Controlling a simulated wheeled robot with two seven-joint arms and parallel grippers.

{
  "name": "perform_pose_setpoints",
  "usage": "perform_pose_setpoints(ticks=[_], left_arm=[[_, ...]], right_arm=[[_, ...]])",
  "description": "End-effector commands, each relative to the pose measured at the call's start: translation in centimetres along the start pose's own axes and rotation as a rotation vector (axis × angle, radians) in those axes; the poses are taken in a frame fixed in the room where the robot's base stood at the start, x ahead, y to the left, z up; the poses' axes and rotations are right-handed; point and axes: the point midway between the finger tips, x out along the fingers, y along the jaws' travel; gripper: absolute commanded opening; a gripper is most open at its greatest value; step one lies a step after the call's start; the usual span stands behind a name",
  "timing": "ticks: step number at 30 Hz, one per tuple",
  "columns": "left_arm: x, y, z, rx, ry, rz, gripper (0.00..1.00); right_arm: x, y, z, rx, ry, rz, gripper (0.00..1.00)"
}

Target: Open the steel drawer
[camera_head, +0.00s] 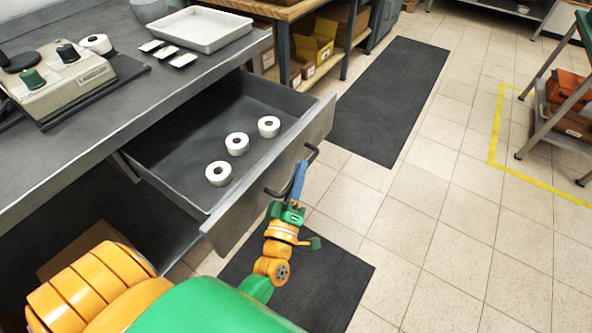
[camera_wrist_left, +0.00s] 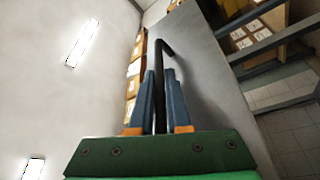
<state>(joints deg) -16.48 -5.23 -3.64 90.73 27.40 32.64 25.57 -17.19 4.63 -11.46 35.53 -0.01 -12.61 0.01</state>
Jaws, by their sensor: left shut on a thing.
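The steel drawer (camera_head: 262,183) stands pulled well out from under the grey counter. Three white rolls (camera_head: 237,144) lie in a row on its floor. Its dark bar handle (camera_head: 312,155) runs along the drawer's front face. My left gripper (camera_head: 301,169) is shut on the handle, near the middle of the bar. In the left wrist view the blue fingers (camera_wrist_left: 160,90) sit on either side of the dark handle (camera_wrist_left: 165,48), with the drawer front (camera_wrist_left: 200,75) behind. My right gripper is not in view.
On the counter (camera_head: 130,98) are a label machine (camera_head: 75,75) and a white tray (camera_head: 208,29). A wooden shelf with boxes (camera_head: 318,45) stands behind. Dark mats (camera_head: 390,95) lie on the tiled floor, which is open to the right. A rack (camera_head: 560,105) stands far right.

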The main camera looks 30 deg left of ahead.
Motion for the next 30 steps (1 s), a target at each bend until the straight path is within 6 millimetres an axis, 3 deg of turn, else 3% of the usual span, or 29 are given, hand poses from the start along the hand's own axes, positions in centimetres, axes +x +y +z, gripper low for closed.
perform_pose_setpoints(ticks=[9, 10, 13, 22, 30], left_arm=[[0.0, 0.0, 0.0, -0.001, 0.002, 0.001, 0.0], [0.0, 0.0, 0.0, -0.001, 0.002, 0.001, 0.2], [0.0, 0.0, 0.0, -0.001, 0.002, 0.001, 0.45], [-0.2, 0.0, 0.0, 0.0, 0.001, 0.0, 0.45], [-5.6, -0.2, 0.1, 0.0, -0.001, -0.003, 0.45]], right_arm=[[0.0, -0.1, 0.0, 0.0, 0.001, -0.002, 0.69], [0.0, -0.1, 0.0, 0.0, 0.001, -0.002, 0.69], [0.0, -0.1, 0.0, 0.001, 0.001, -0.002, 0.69], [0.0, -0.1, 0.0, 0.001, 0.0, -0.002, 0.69], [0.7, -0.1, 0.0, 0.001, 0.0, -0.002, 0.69]])
